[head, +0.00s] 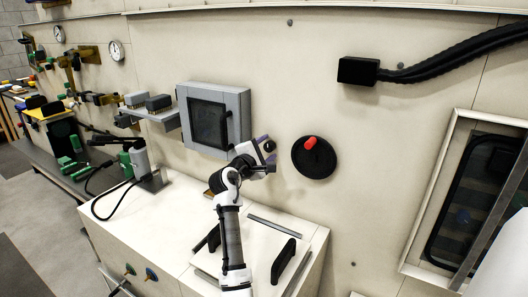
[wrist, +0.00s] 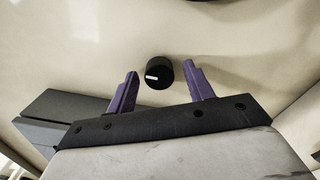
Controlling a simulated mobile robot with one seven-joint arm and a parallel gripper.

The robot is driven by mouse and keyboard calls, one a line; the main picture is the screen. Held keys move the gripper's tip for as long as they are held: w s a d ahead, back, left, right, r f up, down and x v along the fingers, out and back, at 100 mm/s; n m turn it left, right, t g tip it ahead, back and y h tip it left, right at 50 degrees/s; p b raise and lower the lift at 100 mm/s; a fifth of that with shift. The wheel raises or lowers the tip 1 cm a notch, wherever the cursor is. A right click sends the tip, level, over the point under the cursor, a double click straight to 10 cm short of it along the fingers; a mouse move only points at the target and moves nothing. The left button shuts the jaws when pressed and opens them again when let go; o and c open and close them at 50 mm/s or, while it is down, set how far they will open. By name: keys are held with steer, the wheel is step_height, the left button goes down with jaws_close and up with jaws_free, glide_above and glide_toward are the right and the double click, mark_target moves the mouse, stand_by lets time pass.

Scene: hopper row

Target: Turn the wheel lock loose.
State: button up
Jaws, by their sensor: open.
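A small round black knob (wrist: 161,73) with a short white mark, which looks like the wheel lock, is on the pale wall panel. In the head view the knob (head: 269,147) is just left of a black wheel (head: 302,168) with a red handle (head: 310,142). My gripper (wrist: 160,68) is open, its two purple fingers on either side of the knob with a gap on both sides. In the head view my gripper (head: 267,154) reaches to the wall beside the wheel. Whether the fingertips are as deep as the knob is hard to tell.
A grey-framed screen box (head: 241,112) is on the wall left of my gripper. Below is a white cabinet top (head: 268,248) with dark handles. A black cable connector (head: 357,71) is at upper right and a framed window (head: 430,215) at right.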

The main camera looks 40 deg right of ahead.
steer(key=b+v, duration=0.4)
steer(key=v, duration=0.9)
steer(key=shift+s+a+b, duration=0.2)
steer(key=shift+a+b, duration=0.15)
steer(key=shift+c, duration=0.4)
stand_by(0.6)
